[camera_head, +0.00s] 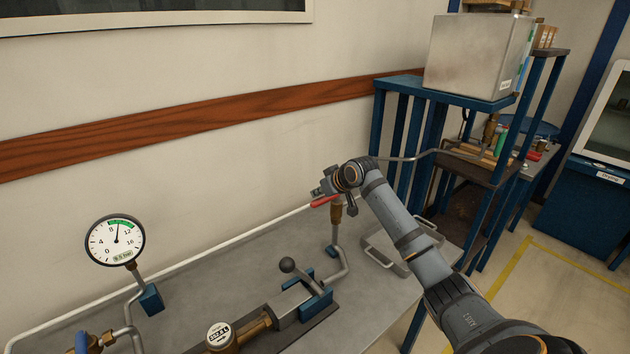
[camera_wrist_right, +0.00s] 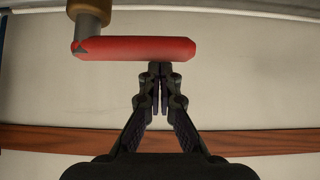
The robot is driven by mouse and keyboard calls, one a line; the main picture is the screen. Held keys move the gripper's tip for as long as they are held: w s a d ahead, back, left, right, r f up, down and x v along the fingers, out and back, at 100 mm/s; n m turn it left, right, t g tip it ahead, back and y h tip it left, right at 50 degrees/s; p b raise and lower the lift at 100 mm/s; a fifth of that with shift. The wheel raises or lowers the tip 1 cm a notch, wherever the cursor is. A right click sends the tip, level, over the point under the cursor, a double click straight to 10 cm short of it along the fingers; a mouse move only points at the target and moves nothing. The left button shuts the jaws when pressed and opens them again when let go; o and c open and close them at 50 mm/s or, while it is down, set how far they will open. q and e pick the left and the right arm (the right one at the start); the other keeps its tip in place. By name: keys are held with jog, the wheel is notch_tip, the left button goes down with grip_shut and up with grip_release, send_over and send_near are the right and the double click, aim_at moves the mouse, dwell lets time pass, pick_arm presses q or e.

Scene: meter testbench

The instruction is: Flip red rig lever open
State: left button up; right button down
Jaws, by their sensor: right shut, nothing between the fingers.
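The red lever (camera_head: 326,200) sits on a brass valve (camera_head: 337,212) on a pipe at the back right of the grey bench. In the right wrist view the red lever (camera_wrist_right: 135,48) lies level across the upper middle, joined to the grey stem (camera_wrist_right: 88,28) at its left end. My right gripper (camera_head: 325,187) is beside the lever, its fingers shut and empty. In the right wrist view the fingertips (camera_wrist_right: 159,68) meet just below the lever's right half; I cannot tell whether they touch it. My left gripper is out of view.
A pressure gauge (camera_head: 115,240) stands at the left of the bench (camera_head: 200,283). A clamp with a black ball handle (camera_head: 287,265) and a flow meter (camera_head: 219,336) are at the front. A metal tray (camera_head: 378,250) lies near my right arm. A blue rack (camera_head: 400,90) stands behind.

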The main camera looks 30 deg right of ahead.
jog(key=shift+s+f, duration=0.1)
jog(key=shift+s, duration=0.2)
jog(key=shift+w+a, duration=0.1)
jog(key=shift+w, duration=0.1)
jog(key=shift+s+y, duration=0.25)
jog(key=shift+y, duration=0.05)
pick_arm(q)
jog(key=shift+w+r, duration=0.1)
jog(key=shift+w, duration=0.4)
pick_arm(e)
jog(key=shift+n, duration=0.3)
